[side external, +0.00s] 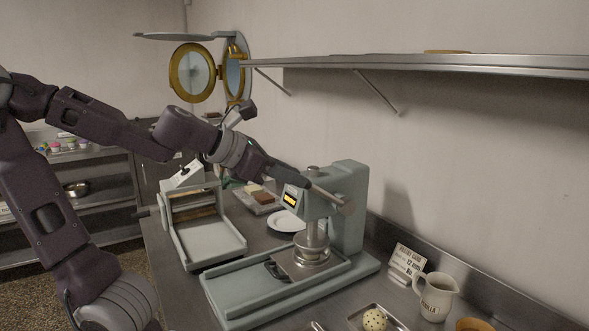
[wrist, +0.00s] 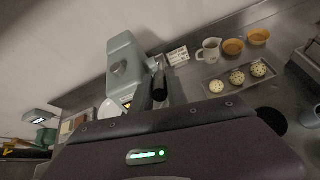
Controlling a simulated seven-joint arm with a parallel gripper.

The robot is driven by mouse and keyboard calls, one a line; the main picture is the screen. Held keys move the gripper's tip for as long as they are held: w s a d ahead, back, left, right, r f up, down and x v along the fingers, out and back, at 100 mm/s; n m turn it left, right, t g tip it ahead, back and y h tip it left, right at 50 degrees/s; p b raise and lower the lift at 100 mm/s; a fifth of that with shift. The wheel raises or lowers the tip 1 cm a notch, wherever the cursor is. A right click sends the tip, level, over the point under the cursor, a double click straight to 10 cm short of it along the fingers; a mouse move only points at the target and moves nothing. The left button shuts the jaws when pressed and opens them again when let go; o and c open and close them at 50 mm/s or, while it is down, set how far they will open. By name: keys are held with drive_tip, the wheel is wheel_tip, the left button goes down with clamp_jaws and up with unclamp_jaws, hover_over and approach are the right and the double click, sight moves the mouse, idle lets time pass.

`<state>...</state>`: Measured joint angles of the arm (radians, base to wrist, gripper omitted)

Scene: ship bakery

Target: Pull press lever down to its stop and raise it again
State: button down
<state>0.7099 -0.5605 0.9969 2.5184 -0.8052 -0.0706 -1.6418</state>
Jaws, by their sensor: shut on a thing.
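The press (side external: 347,230) is a pale green machine with a round metal plunger (side external: 312,245) over its base plate. Its lever (side external: 330,199) is a metal bar at the upper front, slanting slightly down to the right, nearly level. My gripper (side external: 306,188) is at the lever's left end and is shut on it; the exact contact is hard to make out. In the wrist view the press head (wrist: 126,66) is just beyond my gripper, with the dark gripper parts (wrist: 158,86) beside it. My gripper's body hides the lower part of that view.
A dough sheeter (side external: 205,240) stands left of the press, with a white plate (side external: 286,221) between. A sign (side external: 406,262), a jug (side external: 437,296) and a tray of dotted balls (wrist: 239,81) are to the right. A wall shelf (side external: 430,66) hangs above.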

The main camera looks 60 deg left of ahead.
drive_tip(key=shift+f, duration=0.1)
idle(0.3)
drive_tip(key=c, duration=1.3)
unclamp_jaws()
drive_tip(key=shift+s, duration=0.1)
drive_tip(key=shift+s+a+r, duration=0.1)
drive_tip(key=shift+s+r, duration=0.15)
drive_tip(key=shift+s, duration=0.05)
drive_tip(key=shift+v, duration=3.1)
